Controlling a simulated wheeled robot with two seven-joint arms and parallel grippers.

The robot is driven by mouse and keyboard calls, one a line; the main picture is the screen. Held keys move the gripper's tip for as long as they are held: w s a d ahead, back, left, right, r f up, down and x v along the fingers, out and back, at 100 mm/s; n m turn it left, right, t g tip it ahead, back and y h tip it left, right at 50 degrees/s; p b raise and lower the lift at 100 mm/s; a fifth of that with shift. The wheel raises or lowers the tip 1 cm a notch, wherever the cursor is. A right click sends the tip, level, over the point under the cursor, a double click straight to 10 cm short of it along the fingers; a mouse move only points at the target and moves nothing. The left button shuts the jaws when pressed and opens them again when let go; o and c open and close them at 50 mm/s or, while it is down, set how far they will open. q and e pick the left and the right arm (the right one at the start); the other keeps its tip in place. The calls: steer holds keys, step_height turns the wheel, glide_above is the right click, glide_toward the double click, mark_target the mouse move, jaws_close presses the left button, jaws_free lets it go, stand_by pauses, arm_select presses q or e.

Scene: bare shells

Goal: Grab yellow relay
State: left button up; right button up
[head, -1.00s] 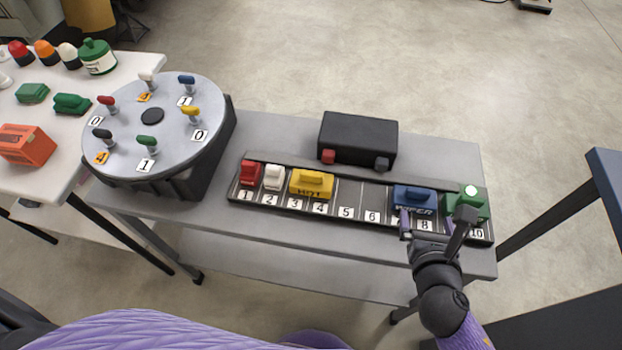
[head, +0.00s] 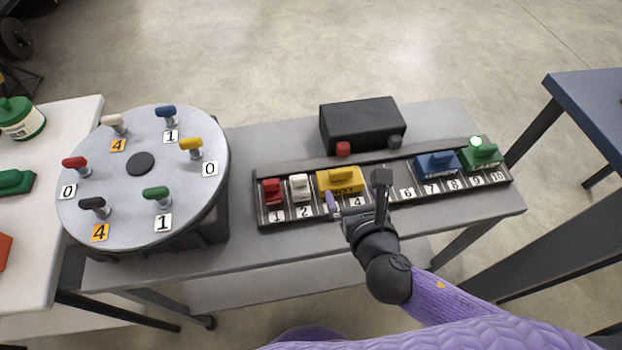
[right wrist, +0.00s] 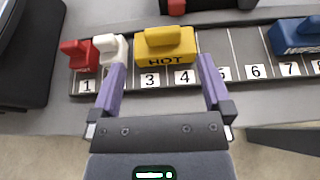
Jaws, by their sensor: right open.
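The yellow relay (head: 338,180), marked HOT, sits in the numbered rail (head: 290,213) over slots 3 and 4. In the right wrist view the yellow relay (right wrist: 165,46) lies ahead of my open fingers, between their lines. My right gripper (head: 355,203) is open and empty, at the rail's front edge, just in front and to the right of the yellow relay; it also shows in the right wrist view (right wrist: 163,90). The fingers appear apart from the relay. My left gripper is not in view.
A red relay (head: 272,191) and a white relay (head: 300,187) stand left of the yellow one. Blue (head: 437,164) and green (head: 481,157) relays sit to the right. A black box (head: 362,125) is behind the rail. A round dial (head: 140,190) with coloured knobs stands left.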

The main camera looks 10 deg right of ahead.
mark_target(342, 174)
steer(key=b+x, duration=0.2)
steer(key=x, duration=0.2)
steer(key=f+b+x, duration=0.1)
steer(key=b+x, duration=0.1)
steer(key=x, duration=0.3)
steer(key=shift+s+d, duration=0.1)
steer(key=shift+s, duration=0.05)
steer(key=shift+r, duration=0.15)
steer(key=shift+c, duration=0.4)
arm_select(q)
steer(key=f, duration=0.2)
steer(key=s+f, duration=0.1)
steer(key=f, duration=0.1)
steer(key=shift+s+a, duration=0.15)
arm_select(e)
steer(key=c, duration=1.2)
